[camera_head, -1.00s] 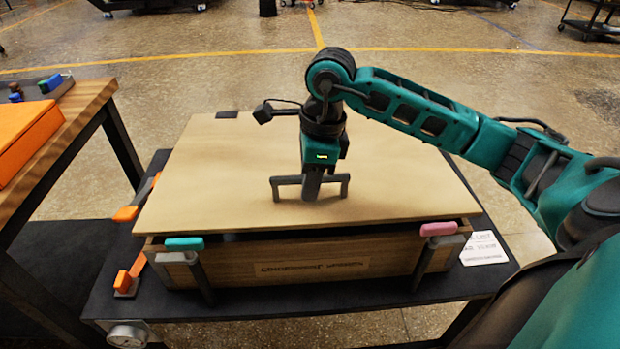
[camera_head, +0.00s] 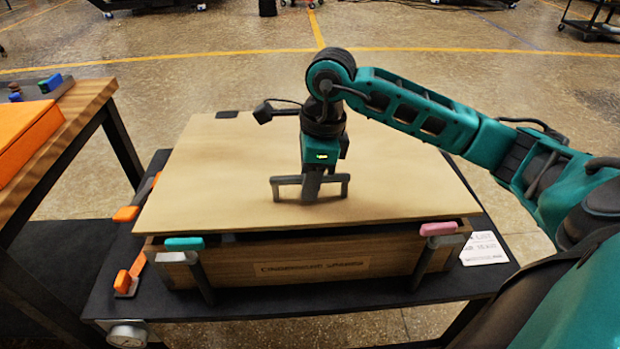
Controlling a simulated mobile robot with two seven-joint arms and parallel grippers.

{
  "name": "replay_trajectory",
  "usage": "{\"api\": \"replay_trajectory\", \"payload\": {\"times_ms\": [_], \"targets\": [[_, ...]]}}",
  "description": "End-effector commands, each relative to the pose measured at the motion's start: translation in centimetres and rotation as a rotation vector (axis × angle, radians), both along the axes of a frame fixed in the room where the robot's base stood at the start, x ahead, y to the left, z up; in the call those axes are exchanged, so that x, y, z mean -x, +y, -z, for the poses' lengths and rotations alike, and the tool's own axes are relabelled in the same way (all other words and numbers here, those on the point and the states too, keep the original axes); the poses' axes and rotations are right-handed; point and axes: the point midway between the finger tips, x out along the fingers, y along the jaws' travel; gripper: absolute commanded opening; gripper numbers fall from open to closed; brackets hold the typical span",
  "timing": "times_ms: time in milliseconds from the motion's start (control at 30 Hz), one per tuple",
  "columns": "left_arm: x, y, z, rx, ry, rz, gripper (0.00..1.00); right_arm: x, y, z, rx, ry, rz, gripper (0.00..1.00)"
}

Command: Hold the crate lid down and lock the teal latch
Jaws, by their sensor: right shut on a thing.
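The wooden crate (camera_head: 285,262) stands on a dark low table, with a pale flat lid (camera_head: 230,170) on top. A dark gap shows between the lid's front edge and the crate's front wall. The lid has a grey bar handle (camera_head: 340,187). My right gripper (camera_head: 311,188) points down and is shut on the middle of this handle. The teal latch (camera_head: 184,243) is at the crate's front left corner, its teal grip lying level at the rim. A pink latch (camera_head: 438,229) is at the front right corner. My left gripper is out of view.
Orange-tipped clamps (camera_head: 126,282) lie on the dark table (camera_head: 240,319) left of the crate. A white card (camera_head: 482,249) lies to its right. A wooden bench (camera_head: 80,105) with an orange box (camera_head: 25,140) stands at left. A round gauge (camera_head: 127,334) is at the front left.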

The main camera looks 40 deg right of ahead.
Motion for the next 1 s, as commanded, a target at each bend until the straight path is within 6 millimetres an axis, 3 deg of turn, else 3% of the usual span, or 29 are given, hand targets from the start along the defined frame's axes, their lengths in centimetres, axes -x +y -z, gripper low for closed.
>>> {"api": "replay_trajectory", "payload": {"times_ms": [1000], "targets": [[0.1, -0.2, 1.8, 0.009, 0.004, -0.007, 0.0, -0.3, -0.3, 1.9, 0.003, -0.009, 0.004, 0.0]]}}
